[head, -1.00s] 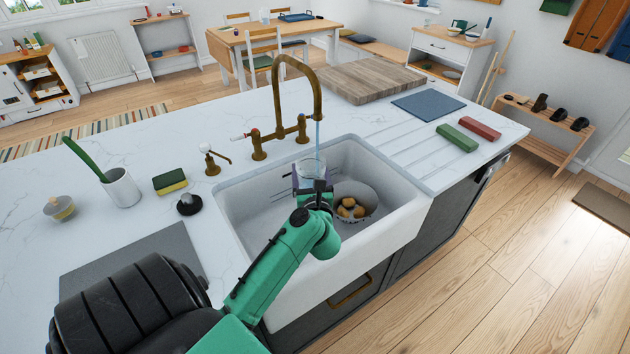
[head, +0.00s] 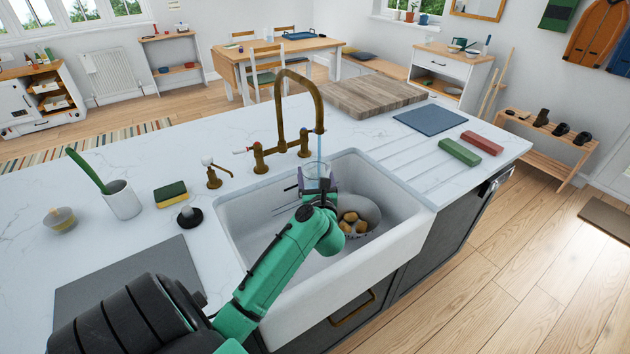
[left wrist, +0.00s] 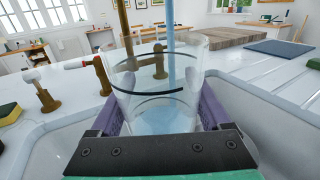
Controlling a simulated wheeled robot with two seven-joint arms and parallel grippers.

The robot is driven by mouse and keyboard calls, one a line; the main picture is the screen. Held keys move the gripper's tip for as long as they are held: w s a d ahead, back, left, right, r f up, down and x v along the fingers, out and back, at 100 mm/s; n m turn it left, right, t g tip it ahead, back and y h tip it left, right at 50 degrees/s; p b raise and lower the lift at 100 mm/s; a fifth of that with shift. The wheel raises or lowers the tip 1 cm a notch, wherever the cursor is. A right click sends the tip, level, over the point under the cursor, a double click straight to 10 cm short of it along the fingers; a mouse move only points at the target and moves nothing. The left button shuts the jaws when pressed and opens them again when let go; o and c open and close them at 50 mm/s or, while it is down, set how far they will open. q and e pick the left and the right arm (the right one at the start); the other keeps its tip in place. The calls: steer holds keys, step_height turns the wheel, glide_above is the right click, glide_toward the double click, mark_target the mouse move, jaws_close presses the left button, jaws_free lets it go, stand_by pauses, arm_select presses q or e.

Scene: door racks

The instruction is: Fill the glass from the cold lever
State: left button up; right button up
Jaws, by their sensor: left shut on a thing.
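The clear glass (left wrist: 157,95) is upright between the purple-padded fingers of my left gripper (head: 317,186), which is shut on it. It also shows in the head view (head: 317,172), over the sink and under the brass tap (head: 284,110). A blue stream of water (head: 320,147) falls from the spout into the glass. Some water shows low in the glass, below a dark ring line around it. The tap has a lever with a white end at the left (head: 242,151) and a second lever at the right (head: 316,131). My right gripper is not in view.
The white sink (head: 241,218) holds a bowl (head: 369,213) with several yellow-brown items. A sponge (head: 171,193), a soap pump (head: 213,175) and a cup with a green brush (head: 123,200) stand left of it. A wooden board (head: 372,96) lies behind at right.

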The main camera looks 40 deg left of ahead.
arm_select(q)
steer(key=w+a, duration=0.1)
steer(key=w, duration=0.1)
steer(key=w+a, duration=0.2)
steer(key=w, duration=0.1)
steer(key=shift+w+a+b, duration=0.2)
steer(key=shift+w+b, duration=0.1)
steer(key=shift+b, duration=0.1)
steer(key=shift+s, duration=0.1)
stand_by(7.0)
